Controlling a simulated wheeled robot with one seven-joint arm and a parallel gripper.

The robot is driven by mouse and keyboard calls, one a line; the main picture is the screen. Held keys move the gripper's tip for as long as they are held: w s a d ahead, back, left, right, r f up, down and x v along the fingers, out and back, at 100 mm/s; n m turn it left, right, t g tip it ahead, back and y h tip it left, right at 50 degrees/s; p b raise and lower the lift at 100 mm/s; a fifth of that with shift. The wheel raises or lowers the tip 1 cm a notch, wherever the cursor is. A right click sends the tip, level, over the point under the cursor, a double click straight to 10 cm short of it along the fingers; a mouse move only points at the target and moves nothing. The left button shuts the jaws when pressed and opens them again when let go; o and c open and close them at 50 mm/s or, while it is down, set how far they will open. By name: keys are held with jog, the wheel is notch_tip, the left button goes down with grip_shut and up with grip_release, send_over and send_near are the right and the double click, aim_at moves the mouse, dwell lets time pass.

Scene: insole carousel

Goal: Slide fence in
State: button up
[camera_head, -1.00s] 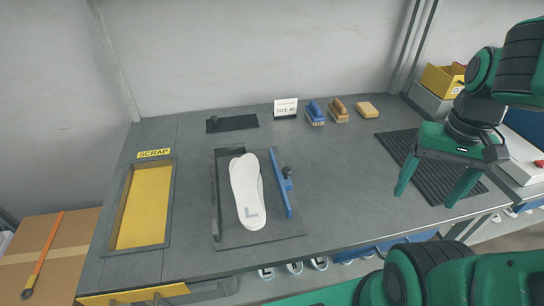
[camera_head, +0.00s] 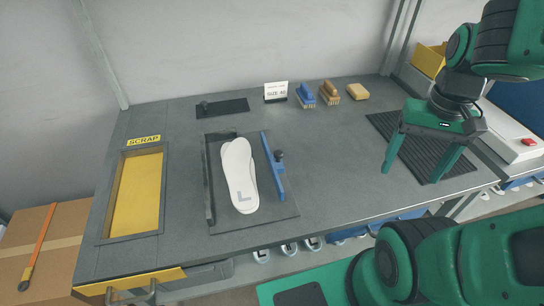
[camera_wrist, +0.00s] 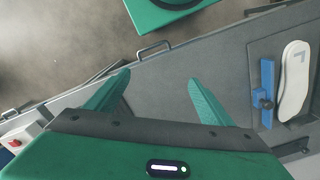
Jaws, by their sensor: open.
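The blue fence (camera_head: 273,166) with a dark knob stands on the dark fixture plate (camera_head: 272,218), right of the white insole (camera_head: 239,175). A gap shows between the fence and the insole. The insole is marked L, and the edge of another one shows behind it at the top. The fence (camera_wrist: 267,92) and insole (camera_wrist: 293,82) also show at the right of the wrist view. My gripper (camera_head: 410,173) is open and empty above the right of the bench, well to the right of the fence. Its spread fingers (camera_wrist: 160,90) show in the wrist view with nothing between them.
A ribbed black mat (camera_head: 412,150) lies below my gripper. A size card (camera_head: 276,91), a blue brush (camera_head: 305,95), a brown brush (camera_head: 329,91) and a yellow sponge (camera_head: 357,91) stand along the back. A yellow scrap tray (camera_head: 138,195) is at left. Bench between fence and mat is clear.

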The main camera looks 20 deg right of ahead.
jog(key=shift+s+r, duration=0.15)
jog(key=shift+s, duration=0.1)
jog(key=c, duration=0.5)
jog(key=shift+w+a+r+n, duration=0.1)
jog(key=shift+a+r+n, duration=0.05)
jog(key=shift+r+n, duration=0.2)
jog(key=c, duration=0.4)
jog(key=n, duration=1.4)
send_over(278, 152)
notch_tip(278, 152, down, 10)
jog(key=shift+r, duration=0.1)
grip_shut()
